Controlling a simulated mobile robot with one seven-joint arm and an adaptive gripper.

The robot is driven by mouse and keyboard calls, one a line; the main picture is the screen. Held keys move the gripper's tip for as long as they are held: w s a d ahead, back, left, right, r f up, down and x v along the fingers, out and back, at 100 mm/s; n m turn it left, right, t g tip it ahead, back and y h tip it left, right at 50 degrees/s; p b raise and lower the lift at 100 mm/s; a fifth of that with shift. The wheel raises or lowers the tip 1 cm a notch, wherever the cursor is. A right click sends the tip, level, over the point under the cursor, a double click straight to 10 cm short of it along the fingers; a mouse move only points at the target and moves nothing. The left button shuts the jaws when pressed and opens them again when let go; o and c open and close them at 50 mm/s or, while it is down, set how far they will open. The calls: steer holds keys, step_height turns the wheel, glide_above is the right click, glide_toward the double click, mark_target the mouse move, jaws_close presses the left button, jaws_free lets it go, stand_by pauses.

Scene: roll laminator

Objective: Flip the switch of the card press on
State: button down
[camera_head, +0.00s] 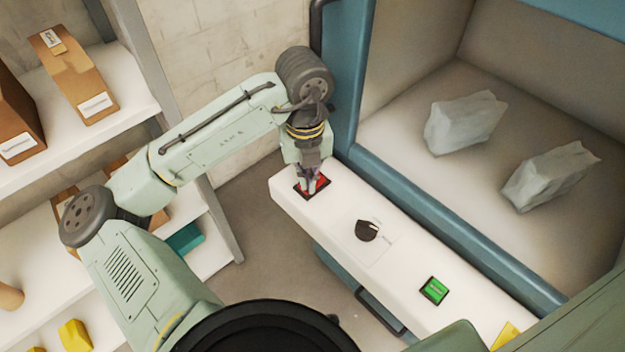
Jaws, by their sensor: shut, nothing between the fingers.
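A white control panel (395,262) runs along the front of a blue-framed machine, which looks like the card press. A red switch (323,183) in a dark frame sits at the panel's far left end. My gripper (311,188) points down over it, fingers shut and empty. The fingertips are at the red switch and hide part of it; I cannot tell whether they touch it or which way it is set. A black rotary knob (367,230) sits mid-panel. A green rectangular button (434,290) is further right, apart from my gripper.
Behind the panel is an open bay with two pale, crumpled blocks (463,122). A blue frame post (350,70) stands close beside my wrist. Shelves with cardboard boxes (75,75) are at left. A yellow patch (506,335) is at the panel's right end.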

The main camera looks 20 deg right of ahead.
step_height(320, 180, up, 7)
steer(key=p, duration=0.6)
stand_by(0.3)
steer(key=shift+f, duration=0.1)
stand_by(0.4)
